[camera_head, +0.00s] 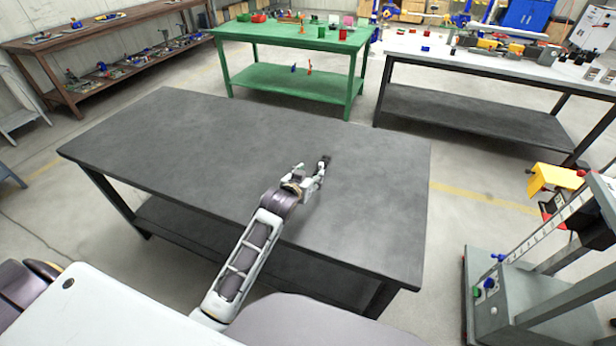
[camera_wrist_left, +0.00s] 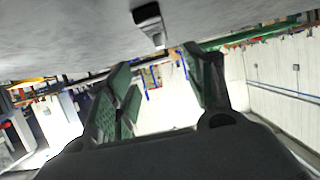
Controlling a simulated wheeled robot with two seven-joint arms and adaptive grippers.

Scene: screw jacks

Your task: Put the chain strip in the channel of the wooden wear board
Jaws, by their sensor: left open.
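My left gripper (camera_head: 311,177) is over the dark grey table, toward its right half. In the left wrist view its two green-padded fingers (camera_wrist_left: 160,80) stand apart with nothing between them. A small black and grey object (camera_wrist_left: 149,24) is at the table surface just beyond the fingertips. A small dark shape (camera_head: 325,160) shows at the gripper's tip in the head view; I cannot tell what it is. I cannot make out a chain strip or a wooden wear board with a channel. My right gripper is not in view.
The dark grey table (camera_head: 190,150) is otherwise bare. A green table (camera_head: 290,34) with small items stands behind it. A light-topped bench (camera_head: 470,55) with tools is at the back right. A grey machine (camera_head: 520,290) stands at the right, and a brown shelf (camera_head: 110,45) at the left.

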